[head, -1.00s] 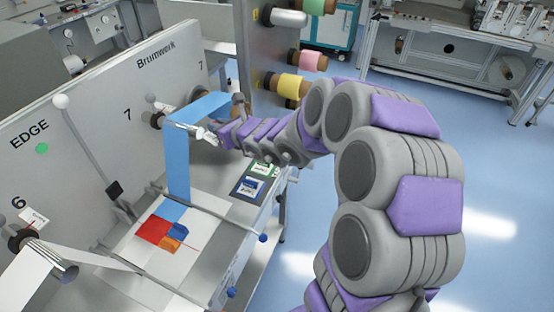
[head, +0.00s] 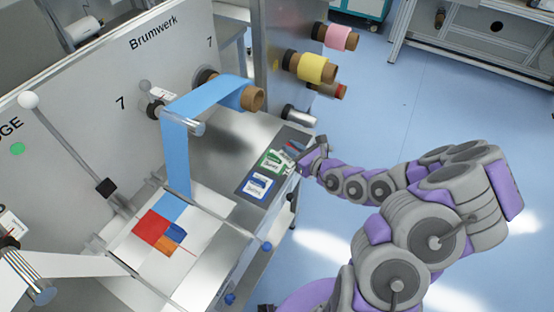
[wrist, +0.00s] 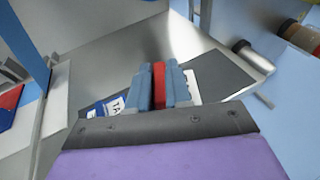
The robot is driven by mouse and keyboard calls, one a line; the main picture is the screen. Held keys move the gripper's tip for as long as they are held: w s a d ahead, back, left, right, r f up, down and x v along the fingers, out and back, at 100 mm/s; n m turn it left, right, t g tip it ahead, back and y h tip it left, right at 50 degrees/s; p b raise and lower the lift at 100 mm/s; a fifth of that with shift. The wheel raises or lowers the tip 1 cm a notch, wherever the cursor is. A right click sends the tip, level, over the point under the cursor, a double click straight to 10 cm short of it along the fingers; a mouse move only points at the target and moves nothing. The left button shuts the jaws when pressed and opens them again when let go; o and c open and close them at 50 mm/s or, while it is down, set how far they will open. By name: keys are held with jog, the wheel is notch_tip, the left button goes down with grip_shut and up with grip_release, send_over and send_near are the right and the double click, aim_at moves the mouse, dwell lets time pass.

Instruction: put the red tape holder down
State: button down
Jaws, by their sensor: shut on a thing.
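My gripper (head: 297,156) is at the far end of the dark mat (head: 246,190) on the steel table, beside the green holder. In the wrist view its two grey-blue fingers (wrist: 159,85) are shut on the red tape holder (wrist: 158,88), which shows as a red strip between them. In the head view the red holder is small and mostly hidden by the gripper. I cannot tell whether it touches the mat. The green tape holder (head: 271,161) and the blue tape holder (head: 259,186) lie on the mat. In the wrist view the mat (wrist: 222,76) extends right of the fingers.
A blue web (head: 176,150) runs over rollers left of the mat, down to a white sheet with red, blue and orange patches (head: 162,231). Pink (head: 341,37) and yellow (head: 317,67) rolls stick out behind. A metal roller (head: 298,116) is near the mat's far end.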

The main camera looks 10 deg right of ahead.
jog(key=f, duration=0.1)
jog(key=s+d+f, duration=0.1)
jog(key=f, duration=0.1)
jog(key=shift+s+d, duration=0.1)
jog(key=shift+s, duration=0.05)
jog(key=shift+s+a+f, duration=0.15)
jog(key=shift+a+f, duration=0.05)
jog(key=shift+a, duration=0.2)
jog(key=shift+a+f, duration=0.1)
jog(key=shift+a, duration=0.05)
jog(key=shift+w+a+f+b, duration=0.1)
jog(key=shift+w+b, duration=0.25)
jog(key=shift+w, duration=0.05)
jog(key=w+b, duration=0.1)
jog(key=w, duration=0.4)
jog(key=w+d+f+b, duration=0.1)
jog(key=w, duration=0.4)
jog(key=w+d+b, duration=0.1)
jog(key=w, duration=0.4)
jog(key=shift+d+f+b, duration=0.1)
jog(key=shift+f+b, duration=0.1)
jog(key=shift+b, duration=0.15)
notch_tip(320, 180, down, 4)
jog(key=shift+r+b, duration=0.25)
jog(key=shift+b, duration=0.3)
jog(key=shift+r, duration=0.1)
jog(key=c, duration=1.1)
grip_release()
